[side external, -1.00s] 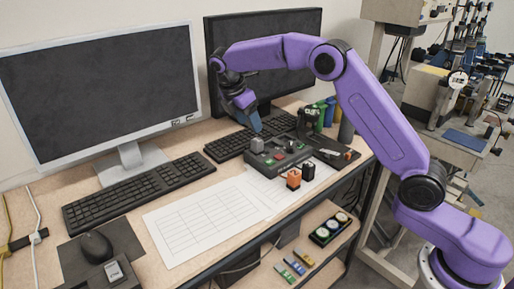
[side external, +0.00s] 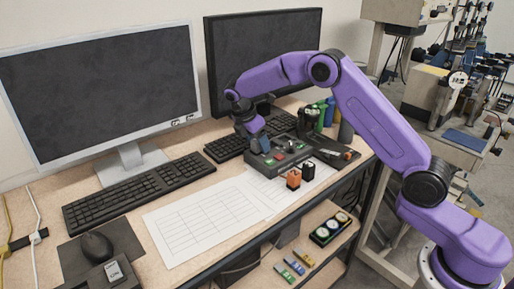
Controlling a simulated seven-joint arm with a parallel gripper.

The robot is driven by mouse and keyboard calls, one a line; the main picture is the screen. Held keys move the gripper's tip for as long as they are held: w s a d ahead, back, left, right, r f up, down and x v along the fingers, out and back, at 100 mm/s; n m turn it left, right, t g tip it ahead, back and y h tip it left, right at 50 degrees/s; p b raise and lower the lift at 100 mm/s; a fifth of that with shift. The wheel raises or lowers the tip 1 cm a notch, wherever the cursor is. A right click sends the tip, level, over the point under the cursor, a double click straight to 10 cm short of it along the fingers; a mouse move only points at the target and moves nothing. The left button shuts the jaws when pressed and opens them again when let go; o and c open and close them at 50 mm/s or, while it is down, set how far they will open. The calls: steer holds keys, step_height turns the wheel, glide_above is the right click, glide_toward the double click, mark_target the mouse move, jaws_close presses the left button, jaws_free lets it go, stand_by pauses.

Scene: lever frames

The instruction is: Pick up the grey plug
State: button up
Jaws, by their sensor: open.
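The grey plug (side external: 264,146) is a small block on the left part of the dark control box (side external: 283,157). My gripper (side external: 258,141) is pointing down right at the plug and hides most of it. The gripper is open. From this view I cannot tell whether its fingers stand on both sides of the plug or touch it.
An orange block (side external: 293,179) and a black block (side external: 309,171) stand in front of the box. A black keyboard (side external: 228,147) lies close on the left, and a dark monitor (side external: 262,55) stands behind. Paper sheets (side external: 205,220) cover the desk's front.

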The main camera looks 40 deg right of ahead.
steer(key=c, duration=1)
steer(key=shift+c, duration=0.3)
steer(key=shift+r, duration=0.15)
steer(key=shift+r, duration=0.65)
steer(key=s+r, duration=1.3)
steer(key=s, duration=0.1)
steer(key=shift+d+r, duration=0.2)
steer(key=shift+r, duration=0.05)
